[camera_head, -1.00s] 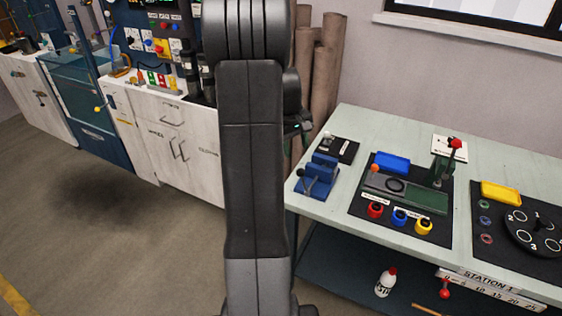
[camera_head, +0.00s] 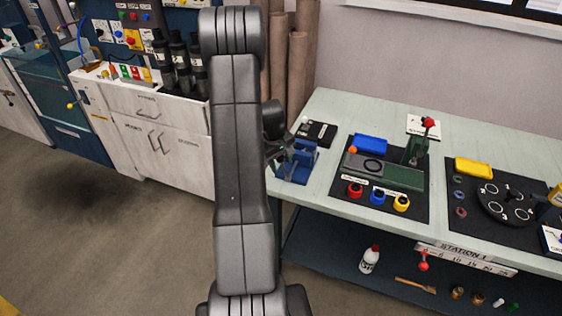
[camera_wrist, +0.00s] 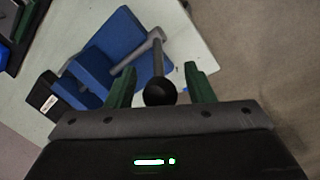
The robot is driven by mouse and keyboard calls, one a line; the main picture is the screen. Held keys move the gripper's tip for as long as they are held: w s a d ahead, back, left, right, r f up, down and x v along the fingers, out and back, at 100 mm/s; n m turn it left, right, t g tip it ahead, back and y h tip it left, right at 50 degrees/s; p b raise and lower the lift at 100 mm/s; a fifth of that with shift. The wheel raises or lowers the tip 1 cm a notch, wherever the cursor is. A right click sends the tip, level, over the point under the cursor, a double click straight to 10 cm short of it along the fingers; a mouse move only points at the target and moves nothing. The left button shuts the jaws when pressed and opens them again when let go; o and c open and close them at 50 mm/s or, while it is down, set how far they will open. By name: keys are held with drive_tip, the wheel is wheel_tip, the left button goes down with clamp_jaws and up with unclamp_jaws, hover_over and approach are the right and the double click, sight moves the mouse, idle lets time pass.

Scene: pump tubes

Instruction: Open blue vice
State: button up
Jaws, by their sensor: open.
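The blue vice (camera_head: 298,162) stands at the left end of the pale green workbench, partly hidden by my arm in the head view. In the wrist view the blue vice (camera_wrist: 123,35) shows its blue blocks and a grey screw with a handle bar (camera_wrist: 158,60) ending in a black ball knob (camera_wrist: 160,91). My gripper (camera_wrist: 162,80) is open, its green fingers on either side of the bar and knob, apart from them. In the head view my gripper (camera_head: 277,150) is small, dark and close to the vice's left side.
A black box (camera_head: 317,132) sits behind the vice. To its right a black mat (camera_head: 337,193) holds a green fixture with a red-knobbed lever and red, blue and yellow rings. Brown rolls (camera_head: 297,70) stand behind the bench. Floor left of the bench is free.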

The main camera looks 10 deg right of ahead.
clamp_jaws()
drive_tip(key=b, duration=0.1)
drive_tip(key=a+f+g+h+b, duration=0.1)
drive_tip(key=b, duration=0.1)
drive_tip(key=shift+w+a+f+h, duration=0.1)
drive_tip(key=shift+w+f+h, duration=0.2)
drive_tip(key=shift+w, duration=0.1)
drive_tip(key=g+h+b, duration=0.1)
drive_tip(key=a+g+h+b, duration=0.1)
drive_tip(key=shift+w+f+h, duration=0.3)
drive_tip(key=shift+w+h, duration=0.1)
unclamp_jaws()
drive_tip(key=shift+a, duration=0.1)
drive_tip(key=shift+r, duration=0.15)
